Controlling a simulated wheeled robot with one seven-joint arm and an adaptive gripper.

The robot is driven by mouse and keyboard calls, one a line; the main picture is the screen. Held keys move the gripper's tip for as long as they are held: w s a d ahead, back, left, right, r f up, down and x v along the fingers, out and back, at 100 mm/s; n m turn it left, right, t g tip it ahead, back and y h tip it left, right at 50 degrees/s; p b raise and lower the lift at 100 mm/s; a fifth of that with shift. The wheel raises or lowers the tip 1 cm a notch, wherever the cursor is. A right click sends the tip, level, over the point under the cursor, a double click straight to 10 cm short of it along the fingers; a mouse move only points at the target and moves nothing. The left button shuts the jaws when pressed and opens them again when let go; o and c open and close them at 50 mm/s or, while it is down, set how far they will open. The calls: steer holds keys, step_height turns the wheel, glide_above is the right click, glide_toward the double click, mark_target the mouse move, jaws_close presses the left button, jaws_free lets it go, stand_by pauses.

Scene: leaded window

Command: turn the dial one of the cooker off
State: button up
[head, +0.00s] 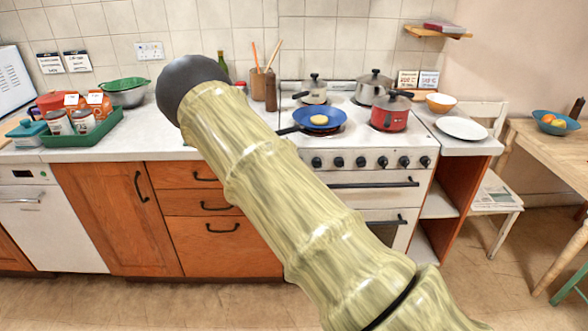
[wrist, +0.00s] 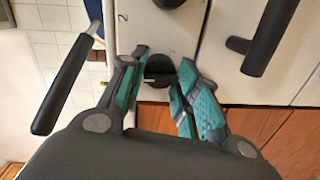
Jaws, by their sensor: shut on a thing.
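The cooker (head: 350,172) stands right of my arm in the head view, with a row of several black dials along its white front panel. The leftmost dial I can see there (head: 316,162) is just right of my arm. In the wrist view, a black dial (wrist: 159,70) with a pale pointer mark sits between the teal fingers of my gripper (wrist: 162,62), which is shut on it. Another dial (wrist: 168,3) is above it, beside a printed 2. The held dial's own label is not visible. My gripper is hidden in the head view.
A blue frying pan (head: 318,118), a red pot (head: 391,112) and other pots stand on the hob. In the wrist view, a black handle (wrist: 62,85) juts out left of my gripper and the oven handle (wrist: 270,38) is at the right. Floor right of the cooker is partly clear.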

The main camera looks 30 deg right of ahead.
steer(key=shift+r, duration=0.1)
steer(key=o, duration=1)
steer(key=shift+a, duration=0.1)
steer(key=v, duration=1.1)
steer(key=shift+s+a, duration=0.25)
steer(key=shift+s, duration=0.1)
